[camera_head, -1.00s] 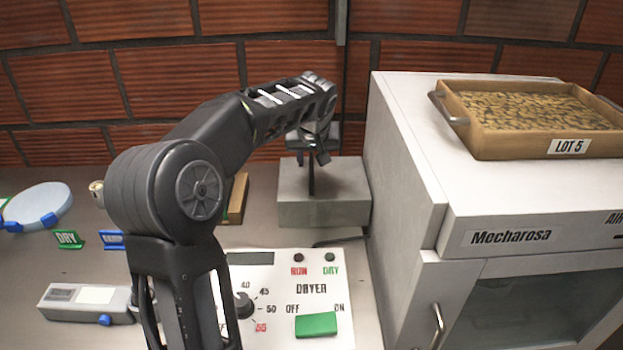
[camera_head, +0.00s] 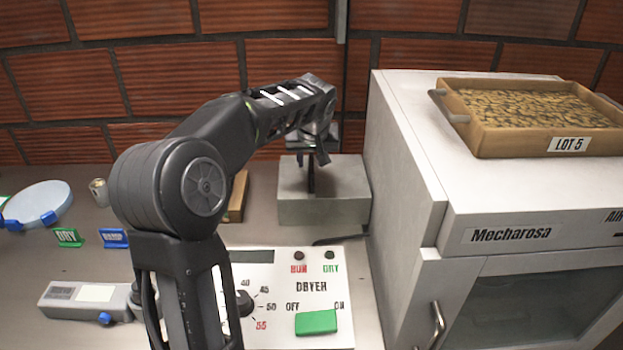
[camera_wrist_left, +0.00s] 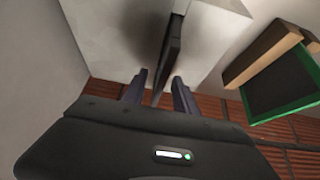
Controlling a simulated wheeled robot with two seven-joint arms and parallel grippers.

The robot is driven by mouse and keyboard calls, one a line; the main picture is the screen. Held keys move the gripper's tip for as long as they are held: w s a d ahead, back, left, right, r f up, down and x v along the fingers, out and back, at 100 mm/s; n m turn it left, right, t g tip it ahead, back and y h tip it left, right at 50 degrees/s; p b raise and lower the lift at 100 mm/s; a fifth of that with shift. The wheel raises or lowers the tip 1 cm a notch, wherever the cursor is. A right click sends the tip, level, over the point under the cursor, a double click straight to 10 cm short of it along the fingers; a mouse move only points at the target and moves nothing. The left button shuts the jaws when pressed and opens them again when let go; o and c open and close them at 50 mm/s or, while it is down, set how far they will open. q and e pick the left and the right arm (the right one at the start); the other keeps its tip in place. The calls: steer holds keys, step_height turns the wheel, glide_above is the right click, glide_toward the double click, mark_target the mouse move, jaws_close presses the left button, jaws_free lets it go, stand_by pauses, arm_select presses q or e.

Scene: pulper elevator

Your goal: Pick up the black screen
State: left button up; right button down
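The black screen (camera_head: 311,182) stands upright, seen nearly edge-on, on a pale grey block (camera_head: 345,205) at the back of the counter. It also shows in the left wrist view (camera_wrist_left: 172,45) as a thin dark plate. My left gripper (camera_head: 314,160) points down at the screen's top. In the left wrist view its two fingers (camera_wrist_left: 160,78) are apart, one on each side of the plate, with gaps between. The right gripper is not in view.
A dryer panel (camera_head: 275,285) lies in front of the block. A white machine (camera_head: 405,160) with a tray of beans (camera_head: 485,140) on top stands close on the right. A green-framed dark panel (camera_wrist_left: 285,85) and wood piece are beside the block. A brick wall is behind.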

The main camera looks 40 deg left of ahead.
arm_select(q)
steer(key=shift+f, duration=0.15)
stand_by(0.4)
jaws_close()
stand_by(1.3)
